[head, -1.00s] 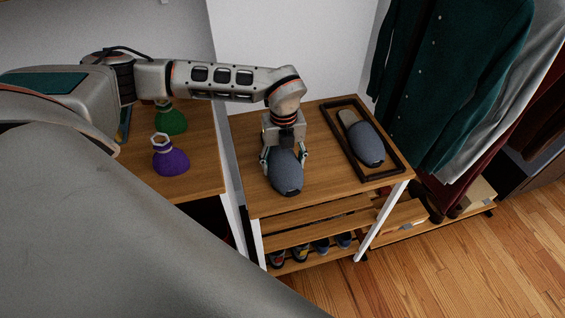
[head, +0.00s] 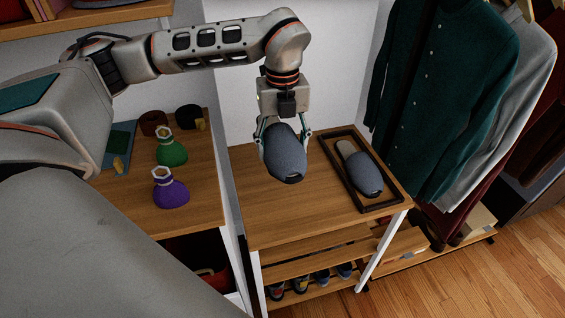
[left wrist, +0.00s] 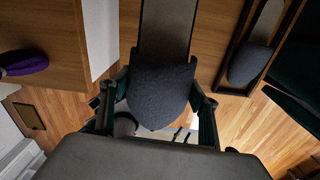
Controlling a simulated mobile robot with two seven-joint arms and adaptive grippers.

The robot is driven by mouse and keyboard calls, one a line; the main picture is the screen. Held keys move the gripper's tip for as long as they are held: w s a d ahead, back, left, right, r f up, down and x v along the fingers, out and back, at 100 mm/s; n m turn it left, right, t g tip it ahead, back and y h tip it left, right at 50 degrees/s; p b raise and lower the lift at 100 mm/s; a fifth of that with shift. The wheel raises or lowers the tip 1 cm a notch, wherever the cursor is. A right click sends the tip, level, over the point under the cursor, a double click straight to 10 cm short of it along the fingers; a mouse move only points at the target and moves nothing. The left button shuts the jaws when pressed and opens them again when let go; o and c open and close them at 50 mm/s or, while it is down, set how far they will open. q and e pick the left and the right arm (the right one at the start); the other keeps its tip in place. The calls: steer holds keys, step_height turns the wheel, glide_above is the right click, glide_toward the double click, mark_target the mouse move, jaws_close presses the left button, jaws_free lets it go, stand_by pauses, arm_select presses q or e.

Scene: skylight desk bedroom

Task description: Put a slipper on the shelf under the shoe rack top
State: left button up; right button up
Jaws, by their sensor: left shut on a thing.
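My left gripper (head: 284,136) is shut on a grey-blue slipper (head: 285,158) and holds it above the wooden top of the shoe rack (head: 262,212). The held slipper also fills the middle of the left wrist view (left wrist: 158,88), between the fingers. A second grey-blue slipper (head: 366,178) lies in a dark-framed tray (head: 394,194) on the right of the rack top. Under the top is a slatted wooden shelf (head: 318,258), with its inner part hidden by the top. My right gripper is not in view.
Several shoes (head: 320,278) stand on a lower level of the rack. Coats (head: 440,100) hang at right. The floor (head: 430,285) in front is clear.

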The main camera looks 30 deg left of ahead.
mark_target(298, 166)
arm_select(q)
steer(key=shift+r, duration=0.9)
